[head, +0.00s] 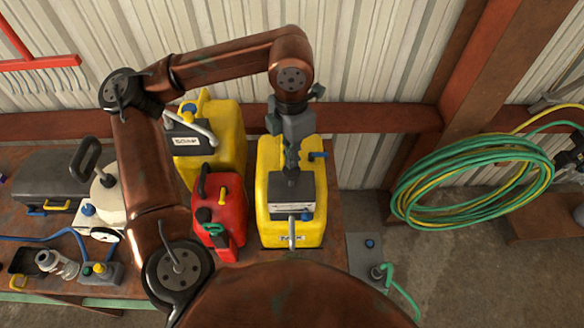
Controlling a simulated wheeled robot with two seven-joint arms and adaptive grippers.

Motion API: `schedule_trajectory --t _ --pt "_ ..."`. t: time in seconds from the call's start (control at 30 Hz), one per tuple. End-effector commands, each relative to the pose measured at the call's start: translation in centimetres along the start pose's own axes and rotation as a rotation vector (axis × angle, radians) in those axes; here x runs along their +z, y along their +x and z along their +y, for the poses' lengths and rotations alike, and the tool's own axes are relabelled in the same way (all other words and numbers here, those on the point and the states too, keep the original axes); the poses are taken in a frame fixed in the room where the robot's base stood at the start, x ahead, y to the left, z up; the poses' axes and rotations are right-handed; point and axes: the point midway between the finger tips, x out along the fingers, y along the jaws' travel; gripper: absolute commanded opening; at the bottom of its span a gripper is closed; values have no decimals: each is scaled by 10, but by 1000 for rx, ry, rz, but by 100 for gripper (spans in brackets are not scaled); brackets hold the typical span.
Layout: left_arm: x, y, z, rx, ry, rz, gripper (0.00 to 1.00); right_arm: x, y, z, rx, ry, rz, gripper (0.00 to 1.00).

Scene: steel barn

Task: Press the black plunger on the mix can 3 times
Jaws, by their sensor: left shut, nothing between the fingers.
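A yellow can (270,232) stands at the right end of the bench, with a black pump head (293,198), a pale spout and blue fittings on it. A black plunger (291,178) sits on top of the pump head, partly hidden by my gripper. My left gripper (291,164) is shut and empty, pointing down right over the plunger. I cannot tell whether its fingertips touch it. My right gripper is not in view.
Another yellow can (232,135) with a labelled black head stands behind left, partly behind my arm. A red can (233,205) stands close on the left. A green hose coil (470,187) hangs at right. Grey case (50,178) and small fittings lie at left.

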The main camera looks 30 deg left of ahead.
Motion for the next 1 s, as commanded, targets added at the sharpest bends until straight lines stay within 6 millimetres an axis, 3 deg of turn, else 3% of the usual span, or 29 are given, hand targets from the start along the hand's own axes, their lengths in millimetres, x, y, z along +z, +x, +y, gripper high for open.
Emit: schedule_trajectory --t 0.27,1.0 --pt "0 5 0 0 0 0 0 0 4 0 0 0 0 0" --pt "0 41 0 0 0 1 0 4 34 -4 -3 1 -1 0"
